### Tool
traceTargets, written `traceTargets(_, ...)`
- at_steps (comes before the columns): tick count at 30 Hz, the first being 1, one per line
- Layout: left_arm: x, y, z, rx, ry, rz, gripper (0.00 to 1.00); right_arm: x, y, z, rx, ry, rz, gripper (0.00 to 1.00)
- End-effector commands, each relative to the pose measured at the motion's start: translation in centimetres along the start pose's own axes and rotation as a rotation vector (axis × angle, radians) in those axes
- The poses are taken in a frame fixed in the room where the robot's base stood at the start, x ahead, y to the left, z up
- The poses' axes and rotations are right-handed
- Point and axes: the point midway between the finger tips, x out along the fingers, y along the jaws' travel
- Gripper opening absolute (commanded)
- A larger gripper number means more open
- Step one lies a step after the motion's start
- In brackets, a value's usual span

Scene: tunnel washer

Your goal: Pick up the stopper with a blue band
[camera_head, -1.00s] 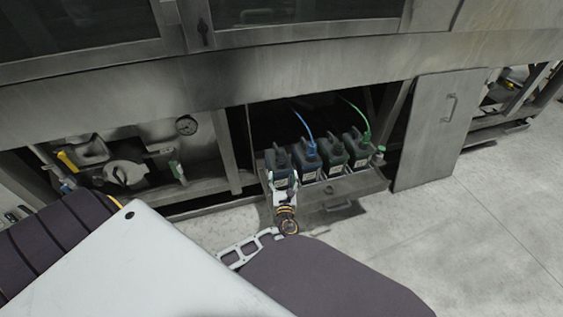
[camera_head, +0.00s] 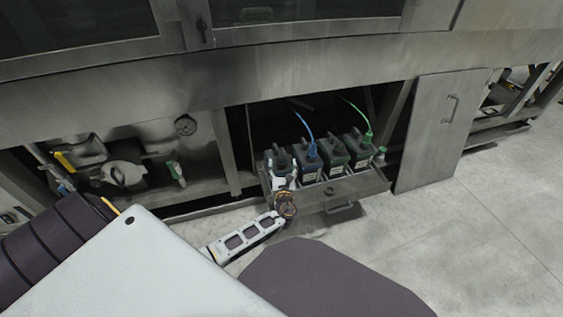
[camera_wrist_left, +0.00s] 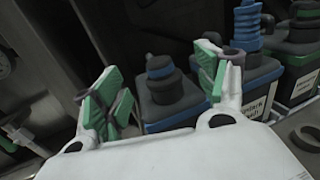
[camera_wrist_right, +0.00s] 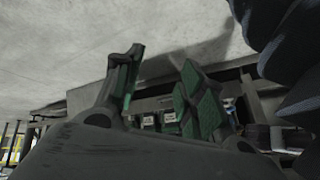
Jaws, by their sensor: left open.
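A dark stopper with a blue band (camera_wrist_left: 160,68) sits on top of the leftmost canister (camera_wrist_left: 172,97) in the left wrist view. That dark canister also shows in the head view (camera_head: 276,160), partly hidden by my gripper. My left gripper (camera_wrist_left: 157,82) is open, its green-padded fingers on either side of the stopper in the picture. Whether they are level with it I cannot tell. The left gripper also shows at the canister in the head view (camera_head: 281,176). My right gripper (camera_wrist_right: 160,82) is open and empty in the right wrist view.
Several canisters stand in a pull-out metal drawer (camera_head: 358,187). One has a blue cap with a blue hose (camera_head: 307,130), another a green hose (camera_head: 360,112). A cabinet panel (camera_head: 435,130) leans at right. Floor (camera_head: 450,230) in front is clear.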

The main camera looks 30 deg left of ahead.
Motion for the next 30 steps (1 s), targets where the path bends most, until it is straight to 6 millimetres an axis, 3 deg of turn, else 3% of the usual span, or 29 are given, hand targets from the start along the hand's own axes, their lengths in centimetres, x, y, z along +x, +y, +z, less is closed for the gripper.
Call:
traceTargets(6,1.1,0.1,0.0,0.0,-0.002,0.001,0.73,0.7,0.1,0.0,0.006,0.024,-0.006,0.4)
traceTargets(11,2.5,0.1,0.1,-0.001,-0.002,0.001,0.73,2.2,0.2,1.6,0.023,0.031,-0.016,0.4)
traceTargets(18,4.6,0.2,0.1,0.0,-0.001,0.001,0.73,3.0,0.3,1.8,0.024,0.051,-0.026,0.4)
traceTargets(30,5.2,0.2,0.2,0.0,0.0,0.0,0.73,3.0,0.3,1.4,0.02,0.062,-0.03,0.4)
